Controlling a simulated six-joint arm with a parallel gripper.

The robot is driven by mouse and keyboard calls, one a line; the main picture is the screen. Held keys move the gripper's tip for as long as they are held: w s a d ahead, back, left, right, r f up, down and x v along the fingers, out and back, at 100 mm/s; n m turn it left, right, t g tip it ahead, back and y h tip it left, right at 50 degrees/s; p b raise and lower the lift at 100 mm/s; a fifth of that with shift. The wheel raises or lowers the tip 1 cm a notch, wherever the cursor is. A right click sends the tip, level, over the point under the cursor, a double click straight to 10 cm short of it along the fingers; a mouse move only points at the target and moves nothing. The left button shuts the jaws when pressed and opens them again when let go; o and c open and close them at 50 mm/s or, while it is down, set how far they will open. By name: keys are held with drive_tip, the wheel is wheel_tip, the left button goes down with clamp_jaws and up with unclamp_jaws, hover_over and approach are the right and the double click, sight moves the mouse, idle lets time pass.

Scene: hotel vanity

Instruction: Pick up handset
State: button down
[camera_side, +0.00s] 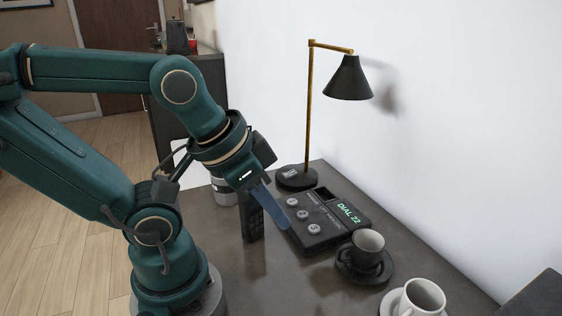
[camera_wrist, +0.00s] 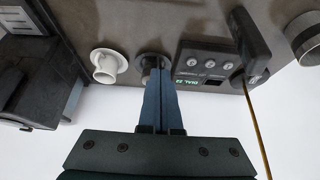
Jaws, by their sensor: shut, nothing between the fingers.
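The black phone base (camera_side: 325,232) lies on the vanity with a green "DIAL 22" display and round keys. It also shows in the wrist view (camera_wrist: 205,63). A slim dark piece with small buttons, which looks like the handset (camera_side: 251,222), stands upright left of the base; in the wrist view it seems to be the long black shape (camera_wrist: 249,40) beside the phone. My gripper (camera_side: 285,226) is shut and empty. In the side view its blue fingers pass right of the handset and overlap the base's left edge; contact cannot be told. The closed fingertips (camera_wrist: 160,72) show in the wrist view.
A black cup (camera_side: 369,246) on a saucer and a white cup (camera_side: 428,295) stand right of the phone. A lamp (camera_side: 307,120) rises behind it by the wall. A grey canister (camera_side: 222,193) stands behind the handset. The counter (camera_side: 275,285) is clear in front.

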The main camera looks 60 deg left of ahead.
drive_tip(key=shift+c, duration=2.4)
unclamp_jaws()
wheel_tip(320, 180, up, 5)
drive_tip(key=n+g, duration=0.4)
drive_tip(key=g, duration=0.1)
hover_over(252, 209)
drive_tip(key=a, duration=0.1)
drive_tip(key=shift+w+a+f+n+g, duration=0.2)
drive_tip(key=shift+a+n+g, duration=0.1)
drive_tip(key=shift+a+g, duration=0.15)
wheel_tip(252, 209, down, 16)
drive_tip(key=shift+d+r, duration=0.1)
drive_tip(key=shift+r, duration=0.15)
